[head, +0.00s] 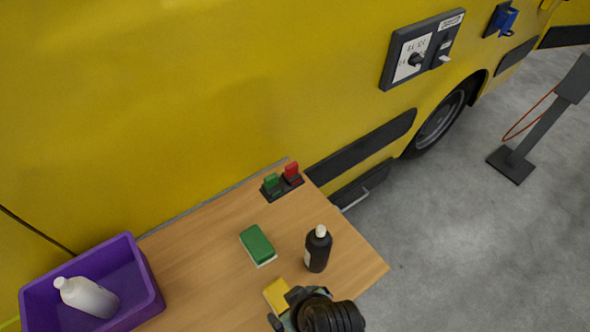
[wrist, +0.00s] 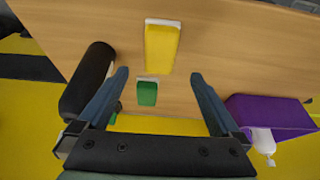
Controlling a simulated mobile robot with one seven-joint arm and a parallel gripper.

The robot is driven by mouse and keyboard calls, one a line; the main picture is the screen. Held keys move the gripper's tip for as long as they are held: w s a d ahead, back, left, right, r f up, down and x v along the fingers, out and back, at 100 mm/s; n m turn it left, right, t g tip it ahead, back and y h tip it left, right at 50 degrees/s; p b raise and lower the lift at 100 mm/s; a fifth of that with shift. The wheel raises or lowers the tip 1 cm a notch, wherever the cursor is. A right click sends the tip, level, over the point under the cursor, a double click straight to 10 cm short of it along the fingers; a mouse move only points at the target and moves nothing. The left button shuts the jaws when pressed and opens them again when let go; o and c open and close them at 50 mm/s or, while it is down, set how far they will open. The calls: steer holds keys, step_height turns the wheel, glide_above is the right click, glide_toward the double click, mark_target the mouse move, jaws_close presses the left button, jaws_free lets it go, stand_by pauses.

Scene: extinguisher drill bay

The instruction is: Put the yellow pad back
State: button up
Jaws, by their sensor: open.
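The yellow pad (head: 276,293) has a pale underside and lies on the wooden table, close beside my gripper (head: 290,306) in the head view. In the wrist view, the yellow pad (wrist: 162,47) shows just beyond the gap between the fingertips of my gripper (wrist: 160,73). The jaws are apart and nothing is held. A green pad (head: 257,244) with a white underside lies farther back on the table; it also shows between the fingers in the wrist view (wrist: 147,93). My gripper partly covers the yellow pad in the head view.
A black bottle (head: 318,249) stands close to the right of the pads. A purple bin (head: 150,284) at the left holds a white bottle (head: 88,297). A switch block (head: 282,184) with green and red levers sits at the table's back edge by the yellow vehicle (head: 180,100).

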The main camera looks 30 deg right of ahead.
steer(key=w+a+r+t+h, duration=0.1)
steer(key=w+r+t, duration=0.4)
steer(key=r, duration=0.7)
steer(key=w+a+r+t, duration=0.1)
steer(key=w+r+t, duration=0.2)
steer(key=w+r, duration=0.7)
steer(key=w+a+r+t+h, duration=0.1)
steer(key=w+r+t, duration=0.3)
steer(key=r, duration=0.9)
steer(key=s+a+r+t, duration=0.2)
steer(key=s+r+t, duration=0.1)
steer(key=r, duration=0.7)
steer(key=s+a+r+t+y, duration=0.1)
steer(key=s+a+r+t, duration=0.2)
steer(key=r, duration=0.8)
steer(key=s+a+r+t+y, duration=0.1)
steer(key=s+a+r+t, duration=0.2)
steer(key=r, duration=0.8)
steer(key=shift+s+t, duration=0.3)
steer(key=shift+t, duration=0.6)
